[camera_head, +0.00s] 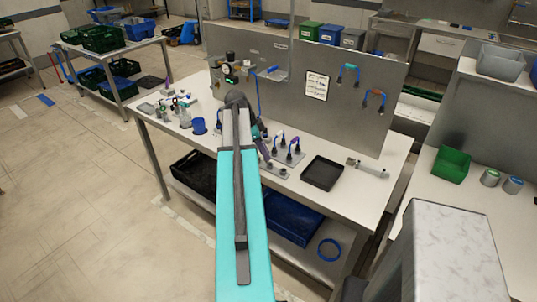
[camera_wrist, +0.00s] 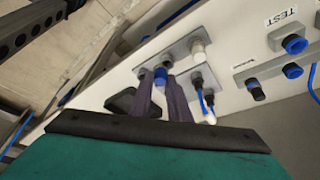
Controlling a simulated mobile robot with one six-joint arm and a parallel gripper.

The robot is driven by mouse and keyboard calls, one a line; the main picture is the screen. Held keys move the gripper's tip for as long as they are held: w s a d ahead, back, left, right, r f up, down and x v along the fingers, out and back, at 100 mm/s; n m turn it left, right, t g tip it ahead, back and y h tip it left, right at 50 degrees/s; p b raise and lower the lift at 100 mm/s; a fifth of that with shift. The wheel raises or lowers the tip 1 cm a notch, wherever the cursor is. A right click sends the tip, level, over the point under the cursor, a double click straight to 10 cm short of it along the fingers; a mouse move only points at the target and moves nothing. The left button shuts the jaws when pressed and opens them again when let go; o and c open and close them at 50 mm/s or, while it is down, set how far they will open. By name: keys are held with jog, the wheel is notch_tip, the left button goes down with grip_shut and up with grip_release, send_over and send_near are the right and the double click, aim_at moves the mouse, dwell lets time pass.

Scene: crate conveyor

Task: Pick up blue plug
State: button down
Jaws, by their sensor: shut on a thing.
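The blue plug (camera_wrist: 161,75) shows in the wrist view between the tips of my gripper (camera_wrist: 162,85), whose two dark fingers are shut on it. The plug is over a grey socket plate (camera_wrist: 179,52); I cannot tell whether it is still seated or lifted clear. In the head view my gripper (camera_head: 265,158) is low over the workbench, beside the socket plates, and my arm partly covers it. The plug cannot be made out in the head view.
Black plugs with blue cables (camera_wrist: 198,82) stand close to my fingers. A black tray (camera_head: 322,173) lies right of the plates on the workbench (camera_head: 345,195). A blue cup (camera_head: 199,126) stands to the left. An upright grey panel (camera_head: 300,75) closes off the back.

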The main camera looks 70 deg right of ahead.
jog(key=w+a+r+b, duration=0.1)
jog(key=w+a+b, duration=0.3)
jog(key=a, duration=0.9)
jog(key=shift+w+r, duration=0.15)
jog(key=shift+w, duration=0.55)
jog(key=shift+w, duration=0.1)
jog(key=w+a+r+n+t+h, duration=0.1)
jog(key=w+a+r+n+t, duration=0.15)
jog(key=w+a+n, duration=0.75)
jog(key=w+a+r+n+t+h, duration=0.1)
jog(key=w+a+n+t, duration=0.35)
jog(key=w+a, duration=0.95)
jog(key=w+a+r+n+y, duration=0.1)
jog(key=w+a+n, duration=0.3)
jog(key=a, duration=0.5)
jog(key=w+a+r+n+y, duration=0.1)
jog(key=w+a+r+n, duration=0.1)
jog(key=w+a+n, duration=0.3)
jog(key=w+a+r+n+t+y, duration=0.1)
jog(key=w+a+n, duration=0.3)
jog(key=a, duration=0.9)
jog(key=shift+w+a+r+n+y, duration=0.35)
jog(key=shift+n+y, duration=0.25)
jog(key=shift+n, duration=0.65)
jog(key=shift+s, duration=0.2)
